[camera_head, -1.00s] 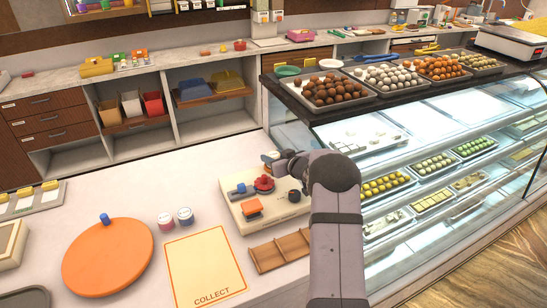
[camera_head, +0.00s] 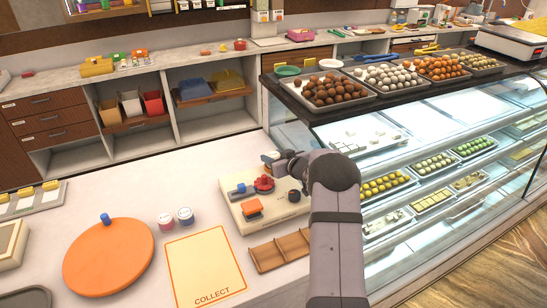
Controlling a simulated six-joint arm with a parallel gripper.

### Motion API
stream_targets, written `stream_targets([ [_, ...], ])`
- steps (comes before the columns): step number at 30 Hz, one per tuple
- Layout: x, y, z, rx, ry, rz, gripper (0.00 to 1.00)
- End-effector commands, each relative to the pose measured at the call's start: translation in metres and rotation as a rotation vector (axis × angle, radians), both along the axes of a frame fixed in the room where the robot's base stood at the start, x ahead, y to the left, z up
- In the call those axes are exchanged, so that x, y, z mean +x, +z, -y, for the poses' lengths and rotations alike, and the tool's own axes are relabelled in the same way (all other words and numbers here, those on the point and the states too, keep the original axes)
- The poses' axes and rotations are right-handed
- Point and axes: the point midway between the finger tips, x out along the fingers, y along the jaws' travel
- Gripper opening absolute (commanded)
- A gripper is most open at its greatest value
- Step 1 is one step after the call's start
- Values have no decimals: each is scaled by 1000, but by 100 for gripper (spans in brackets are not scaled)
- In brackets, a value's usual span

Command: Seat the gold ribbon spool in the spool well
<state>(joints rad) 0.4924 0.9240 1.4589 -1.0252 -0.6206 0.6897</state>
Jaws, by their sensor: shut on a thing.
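My gripper (camera_head: 276,162) is shut over the far edge of the cream fixture board (camera_head: 237,218), with my arm reaching in from the lower right. At its tip is a small thing (camera_head: 267,157), pale with darker edges, which I take for the gold ribbon spool; it is too small and too much hidden to be sure. The board carries a blue-and-grey lever (camera_head: 240,189), a red knob-like part (camera_head: 264,184), an orange block (camera_head: 251,207) and a dark round part (camera_head: 294,196). I cannot tell which spot is the spool well.
A wooden divided tray (camera_head: 266,257), a COLLECT mat (camera_head: 205,265) and an orange turntable (camera_head: 107,260) lie nearer. The glass display case (camera_head: 430,130) is close on the right.

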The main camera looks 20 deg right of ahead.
Motion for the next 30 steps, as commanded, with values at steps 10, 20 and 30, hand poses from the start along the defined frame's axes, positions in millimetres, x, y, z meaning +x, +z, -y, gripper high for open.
stream_targets([
  [10,0,0,0,0,0,1,16],
  [20,0,-1,0,0,0,1,16],
  [30,0,-6,0,0,0,1,16],
])
